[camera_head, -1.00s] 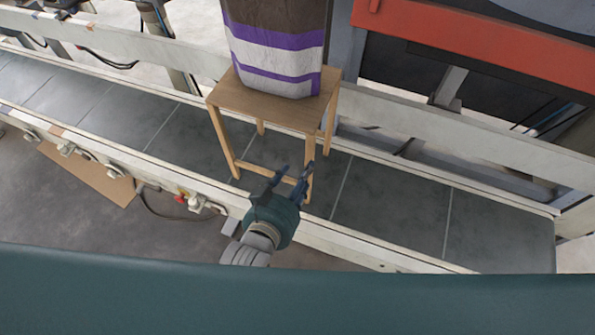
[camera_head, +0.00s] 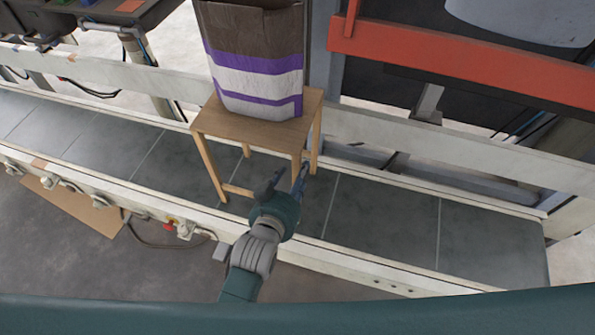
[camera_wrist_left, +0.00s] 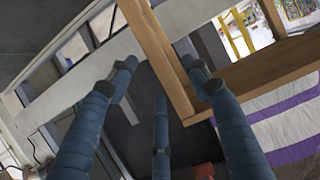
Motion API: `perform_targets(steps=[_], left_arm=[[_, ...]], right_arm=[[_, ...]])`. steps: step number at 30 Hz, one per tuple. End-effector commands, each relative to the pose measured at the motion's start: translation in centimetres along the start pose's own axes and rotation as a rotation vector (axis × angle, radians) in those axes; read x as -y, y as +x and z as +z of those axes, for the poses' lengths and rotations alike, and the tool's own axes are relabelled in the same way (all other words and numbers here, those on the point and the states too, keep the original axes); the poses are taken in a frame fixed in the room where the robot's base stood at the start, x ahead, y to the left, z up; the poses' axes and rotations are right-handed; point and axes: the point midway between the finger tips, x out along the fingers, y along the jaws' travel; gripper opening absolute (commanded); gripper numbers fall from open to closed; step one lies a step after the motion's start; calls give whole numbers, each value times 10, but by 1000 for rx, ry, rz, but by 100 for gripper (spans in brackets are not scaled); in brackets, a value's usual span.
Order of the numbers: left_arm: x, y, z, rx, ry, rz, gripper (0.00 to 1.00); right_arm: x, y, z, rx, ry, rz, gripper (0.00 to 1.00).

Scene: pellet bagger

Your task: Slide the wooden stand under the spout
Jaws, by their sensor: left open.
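The wooden stand (camera_head: 240,127) stands upright on the grey conveyor belt, with a brown, white and purple bag (camera_head: 255,75) on its top. My left gripper (camera_head: 287,178) is open at the stand's near right leg, low down, with its fingers around or just beside that leg. In the left wrist view, the stand's leg (camera_wrist_left: 157,45) shows between and beyond the spread blue fingers (camera_wrist_left: 158,75), without clear contact. I cannot make out the spout in these views. My right gripper is not in view.
The belt (camera_head: 385,215) is clear to the right and left of the stand, between pale side rails (camera_head: 350,273). A red-orange machine beam (camera_head: 470,58) stands behind on the right. Cardboard (camera_head: 75,208) lies on the floor at the left.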

Motion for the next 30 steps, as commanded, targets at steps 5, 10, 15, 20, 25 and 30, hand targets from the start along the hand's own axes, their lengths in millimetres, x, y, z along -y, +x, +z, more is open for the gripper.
perform_targets(steps=[5,10,15,20,25,30], left_arm=[[0,21,-1,-1,-1,0,49],[0,27,0,0,-1,0,49],[0,27,0,0,-1,0,49],[0,27,0,0,-1,0,33],[0,27,0,0,-1,0,0],[0,27,0,0,-1,0,0]], right_arm=[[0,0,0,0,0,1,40],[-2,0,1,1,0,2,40],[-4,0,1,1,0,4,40],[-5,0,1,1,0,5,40],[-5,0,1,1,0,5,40],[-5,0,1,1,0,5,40]])
